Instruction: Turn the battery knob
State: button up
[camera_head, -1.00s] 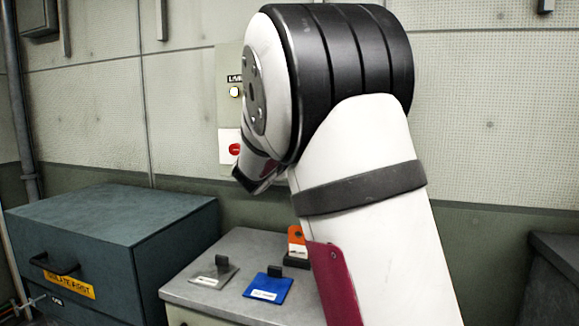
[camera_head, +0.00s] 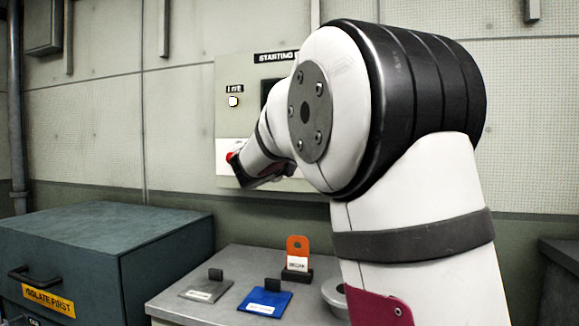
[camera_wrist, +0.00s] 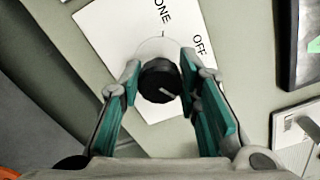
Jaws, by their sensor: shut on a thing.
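The battery knob (camera_wrist: 158,82) is round and black with a pale pointer line. It sits on a white plate (camera_wrist: 112,40) lettered "ONE" and "OFF" in the wrist view; any other lettering is out of sight. My gripper (camera_wrist: 160,78) is shut on the knob, one green-padded finger on each side. In the head view my wrist reaches the grey starting panel (camera_head: 228,120), and the arm hides the knob and much of the panel.
Below are a grey cabinet top with a blue tag (camera_head: 265,302), a grey tag (camera_head: 206,290) and an orange tag (camera_head: 298,247). A teal box (camera_head: 100,235) stands left.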

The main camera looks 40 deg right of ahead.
dwell(0.3)
jog(key=o, duration=1.1)
jog(key=shift+o, duration=0.2)
jog(key=v, duration=1.2)
